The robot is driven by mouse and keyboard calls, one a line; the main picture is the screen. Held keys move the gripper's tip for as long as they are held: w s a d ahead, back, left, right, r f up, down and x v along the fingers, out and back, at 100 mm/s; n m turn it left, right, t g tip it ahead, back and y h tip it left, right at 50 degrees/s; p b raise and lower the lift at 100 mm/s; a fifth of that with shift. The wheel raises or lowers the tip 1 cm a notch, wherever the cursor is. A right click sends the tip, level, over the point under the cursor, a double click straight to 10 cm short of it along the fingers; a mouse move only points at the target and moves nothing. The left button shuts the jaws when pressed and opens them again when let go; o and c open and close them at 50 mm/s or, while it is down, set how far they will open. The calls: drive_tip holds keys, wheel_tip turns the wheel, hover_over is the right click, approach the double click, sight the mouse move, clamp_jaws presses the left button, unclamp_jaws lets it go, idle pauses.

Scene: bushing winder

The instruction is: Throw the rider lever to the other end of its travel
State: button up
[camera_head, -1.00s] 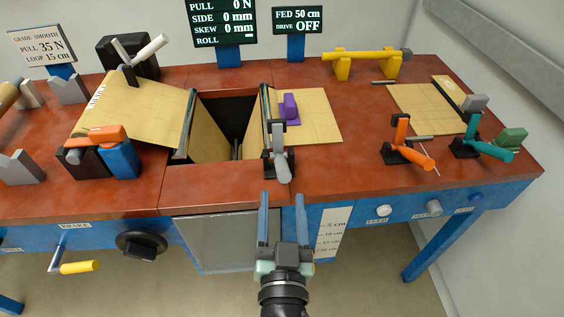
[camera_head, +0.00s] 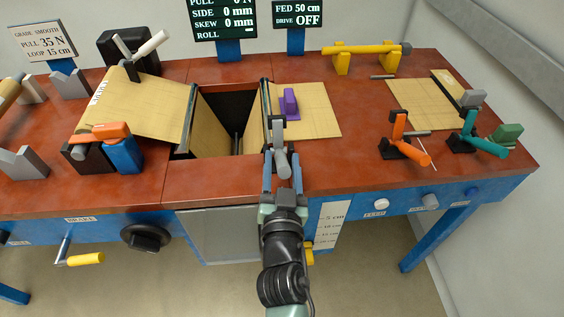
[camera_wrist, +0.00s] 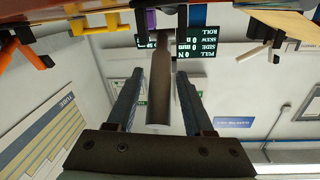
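A grey-handled lever (camera_head: 282,161), which I take for the rider lever, stands at the right edge of the open pit. Its handle tilts down toward the bench front. My gripper (camera_head: 283,172) is at the handle's end, one finger on each side. In the wrist view the lever handle (camera_wrist: 159,85) lies between the fingers of my gripper (camera_wrist: 160,76), with a gap showing on both sides. The fingers are open and not closed on it. The lever's base is partly hidden behind the handle in the head view.
A purple block (camera_head: 290,103) sits on the sheet (camera_head: 318,115) just behind the lever. An orange lever (camera_head: 402,140) and a teal lever (camera_head: 475,138) stand to the right. The open pit (camera_head: 226,125) lies to the left. A screen (camera_head: 296,14) reads DRIVE OFF.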

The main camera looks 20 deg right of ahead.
clamp_jaws()
idle(1.2)
